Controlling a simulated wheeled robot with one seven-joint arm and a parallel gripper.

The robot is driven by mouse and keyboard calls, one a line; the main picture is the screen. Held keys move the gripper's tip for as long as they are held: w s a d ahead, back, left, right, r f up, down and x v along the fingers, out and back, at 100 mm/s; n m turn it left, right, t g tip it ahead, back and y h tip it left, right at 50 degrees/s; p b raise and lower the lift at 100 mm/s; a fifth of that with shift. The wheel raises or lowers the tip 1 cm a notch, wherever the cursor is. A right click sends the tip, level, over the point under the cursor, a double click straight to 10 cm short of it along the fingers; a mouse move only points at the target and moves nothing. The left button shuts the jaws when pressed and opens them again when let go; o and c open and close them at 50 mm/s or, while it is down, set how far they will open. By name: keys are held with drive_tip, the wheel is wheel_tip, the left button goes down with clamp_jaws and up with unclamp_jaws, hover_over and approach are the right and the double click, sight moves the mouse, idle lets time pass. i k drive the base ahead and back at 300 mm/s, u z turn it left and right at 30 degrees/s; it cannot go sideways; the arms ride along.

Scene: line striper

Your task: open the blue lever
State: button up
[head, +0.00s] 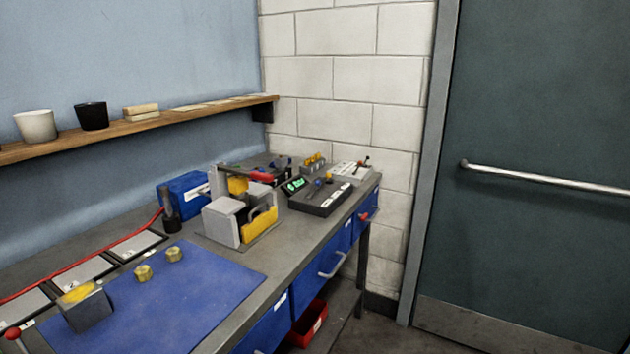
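A small blue lever (318,183) appears to stand on top of a black control box (322,201) with a lit green display, toward the far right end of the workbench. It is small in the head view, and I cannot tell its exact position or tilt. A yellow knob (329,175) is close behind it. Another small dark blue part (285,162) shows on a black unit farther back. My gripper is not in view.
A grey and yellow machine (235,217) stands left of the control box, with a blue case (184,194) behind it. A white lever unit (350,171) is at the far right corner. The blue mat (190,300) is mostly clear. A shelf (150,126) overhangs the back.

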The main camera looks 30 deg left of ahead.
sight(318, 183)
drive_tip(key=u, duration=0.5)
drive_tip(key=i, duration=1.05)
drive_tip(key=u, duration=0.85)
drive_tip(key=i, duration=0.4)
drive_tip(key=u, duration=0.2)
